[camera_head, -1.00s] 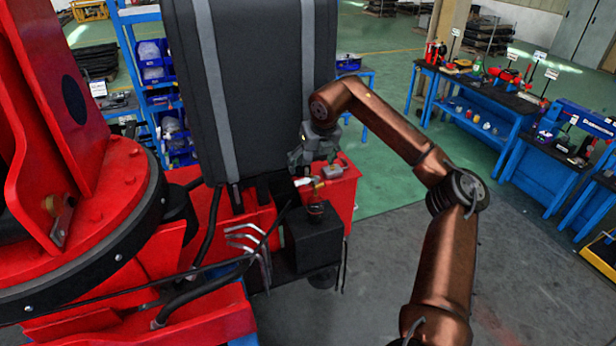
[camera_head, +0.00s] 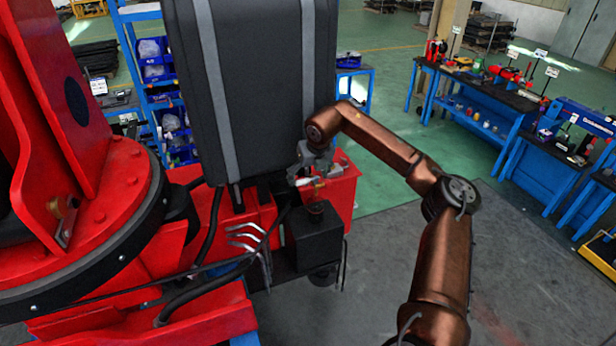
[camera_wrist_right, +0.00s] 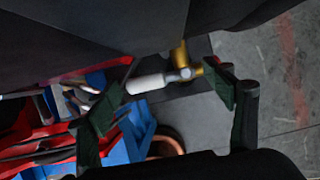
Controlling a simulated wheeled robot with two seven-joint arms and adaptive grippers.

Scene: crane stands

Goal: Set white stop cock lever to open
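The white stop cock lever (camera_wrist_right: 146,83) lies in the middle of the right wrist view, joined at its right end to a brass valve (camera_wrist_right: 181,58). In the head view the lever (camera_head: 304,181) is a small white piece beside the brass valve (camera_head: 319,185) on the red crane base. My right gripper (camera_wrist_right: 172,98) is open, its two dark green fingers spread on either side of the lever and valve. I cannot tell whether a finger touches the lever. In the head view the right gripper (camera_head: 305,168) is just above the lever. My left gripper is out of view.
A black tank (camera_head: 255,80) with grey straps rises directly behind the gripper. A black box (camera_head: 314,236) and bent metal levers (camera_head: 248,238) stand in front of the valve. The red crane column (camera_head: 75,190) fills the left. Blue workbenches (camera_head: 470,100) are at the right, with open floor between.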

